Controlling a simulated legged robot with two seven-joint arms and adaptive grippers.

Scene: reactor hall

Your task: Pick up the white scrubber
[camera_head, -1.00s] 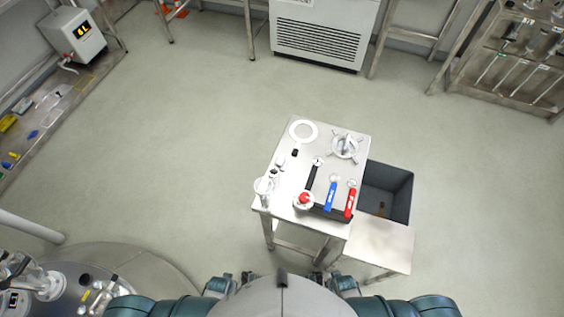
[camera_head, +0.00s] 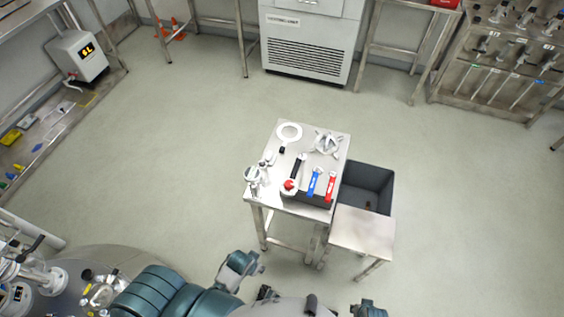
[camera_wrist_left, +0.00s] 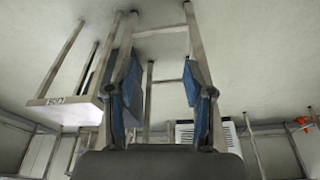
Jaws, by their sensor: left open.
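A steel table (camera_head: 318,136) stands in front of me with tools on it. I cannot tell for sure which thing is the white scrubber. A small white piece (camera_head: 267,158) lies near the table's left edge, and a white upright item (camera_head: 254,175) stands at its near left corner. My left gripper (camera_head: 257,264) is short of the table, apart from it and empty. In the left wrist view its two blue-padded fingers (camera_wrist_left: 160,92) are spread, with table legs beyond. My right gripper (camera_head: 360,308) barely shows at the bottom edge.
Floor to the left is clear.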

